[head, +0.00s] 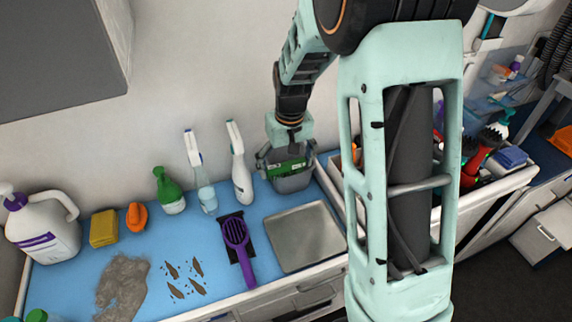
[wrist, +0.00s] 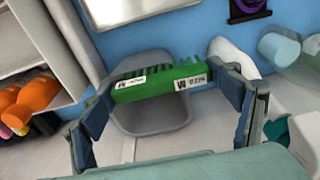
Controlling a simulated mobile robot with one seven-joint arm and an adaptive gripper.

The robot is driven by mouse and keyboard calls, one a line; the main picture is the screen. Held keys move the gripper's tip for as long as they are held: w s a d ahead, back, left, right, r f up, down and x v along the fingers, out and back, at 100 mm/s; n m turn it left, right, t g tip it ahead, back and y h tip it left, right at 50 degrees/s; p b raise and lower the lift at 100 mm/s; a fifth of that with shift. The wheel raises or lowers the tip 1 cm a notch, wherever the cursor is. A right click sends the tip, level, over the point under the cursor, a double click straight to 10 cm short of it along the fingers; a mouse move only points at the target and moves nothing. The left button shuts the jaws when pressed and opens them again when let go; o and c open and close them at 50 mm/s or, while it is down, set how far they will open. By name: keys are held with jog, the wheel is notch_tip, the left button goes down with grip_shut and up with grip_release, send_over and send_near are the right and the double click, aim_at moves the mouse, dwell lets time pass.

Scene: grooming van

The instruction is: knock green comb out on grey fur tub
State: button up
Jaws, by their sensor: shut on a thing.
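The green comb (wrist: 158,84) has white labels and is held crosswise between the fingers of my gripper (wrist: 165,90) in the wrist view. Its teeth point toward the top of that view. The grey fur tub (wrist: 150,120) is just beyond the comb in the wrist view. In the head view my gripper (head: 285,165) is shut on the comb (head: 290,165) above the grey tub (head: 293,184) at the back of the blue counter. I cannot tell whether the comb touches the tub's rim.
A metal tray (head: 305,236) and a purple brush (head: 237,243) lie in front. A white spray bottle (head: 241,170) stands close left of the tub. A grey fur pile (head: 122,288) lies at front left. A white bin of tools (head: 480,200) stands to the right.

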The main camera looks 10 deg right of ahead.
jog(key=shift+r+p, duration=2.05)
jog(key=shift+r, duration=0.95)
